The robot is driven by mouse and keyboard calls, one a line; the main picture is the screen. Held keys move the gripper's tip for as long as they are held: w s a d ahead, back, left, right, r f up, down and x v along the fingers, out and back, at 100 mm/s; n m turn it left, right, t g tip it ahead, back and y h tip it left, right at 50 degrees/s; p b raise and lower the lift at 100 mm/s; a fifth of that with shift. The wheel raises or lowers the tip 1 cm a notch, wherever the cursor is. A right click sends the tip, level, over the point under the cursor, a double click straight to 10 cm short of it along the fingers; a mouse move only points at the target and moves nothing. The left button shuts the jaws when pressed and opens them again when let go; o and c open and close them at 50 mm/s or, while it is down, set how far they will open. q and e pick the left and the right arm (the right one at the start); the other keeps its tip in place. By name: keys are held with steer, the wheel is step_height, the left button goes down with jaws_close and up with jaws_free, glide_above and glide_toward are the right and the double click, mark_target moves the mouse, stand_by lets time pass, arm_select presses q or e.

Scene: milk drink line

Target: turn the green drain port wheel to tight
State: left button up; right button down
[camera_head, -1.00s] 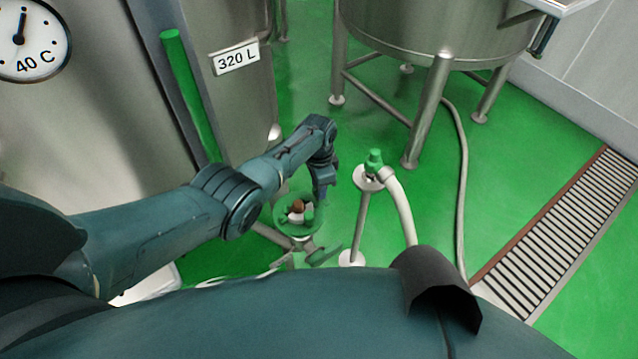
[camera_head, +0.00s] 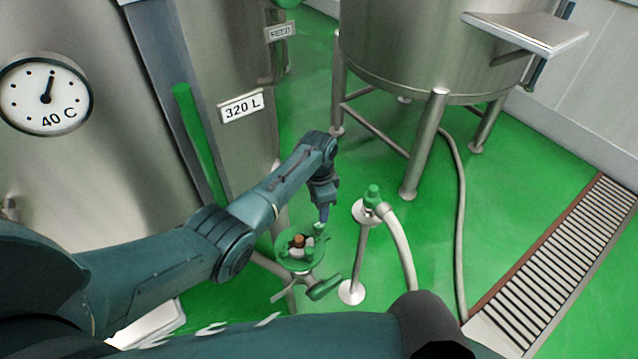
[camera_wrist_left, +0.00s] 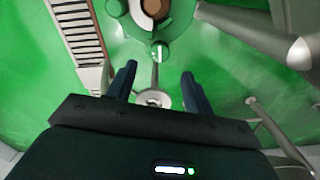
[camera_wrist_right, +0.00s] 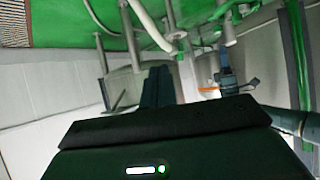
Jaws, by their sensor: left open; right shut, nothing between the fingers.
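The green drain port wheel (camera_head: 300,264) has a brown centre and small knobs on its rim. It sits low in the middle of the head view, beside the large tank. My left gripper (camera_head: 323,216) is by the wheel's upper right rim, pointing down. In the left wrist view the wheel (camera_wrist_left: 180,20) is at the top edge, partly cut off, beyond my open left fingers (camera_wrist_left: 158,72). Nothing is between them. My right gripper (camera_wrist_right: 156,72) is shut and empty in the right wrist view, away from the wheel.
A green-handled valve (camera_head: 325,287) is just below the wheel. A stand with a green cap (camera_head: 373,195) and a pale hose (camera_head: 402,245) is close on the right. A legged tank (camera_head: 425,50) stands behind. A floor drain grate (camera_head: 560,255) lies at right, with open green floor before it.

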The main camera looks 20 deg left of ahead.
arm_select(q)
step_height(320, 180, up, 6)
steer(key=shift+p, duration=0.45)
arm_select(e)
steer(key=shift+w+d+h, duration=0.1)
steer(key=shift+d+h, duration=0.2)
steer(key=shift+d, duration=0.05)
arm_select(q)
steer(key=s+a+f+n+t, duration=0.1)
steer(key=s+f+n, duration=0.1)
steer(key=s, duration=0.6)
steer(key=s+a+f+n+t, duration=0.1)
steer(key=s+f+n, duration=0.15)
steer(key=s, duration=0.65)
steer(key=s+a+r+n+t, duration=0.1)
steer(key=s+a+r+n, duration=0.1)
steer(key=s+r, duration=0.4)
steer(key=s+a+r+n+t, duration=0.15)
steer(key=s+r, duration=0.25)
steer(key=s, duration=0.5)
steer(key=w+d+f+t+h, duration=0.3)
steer(key=w+d+f+t, duration=0.3)
steer(key=d+f, duration=0.1)
steer(key=shift+w, duration=0.25)
arm_select(e)
steer(key=shift+s+a, duration=0.1)
steer(key=shift+s, duration=0.1)
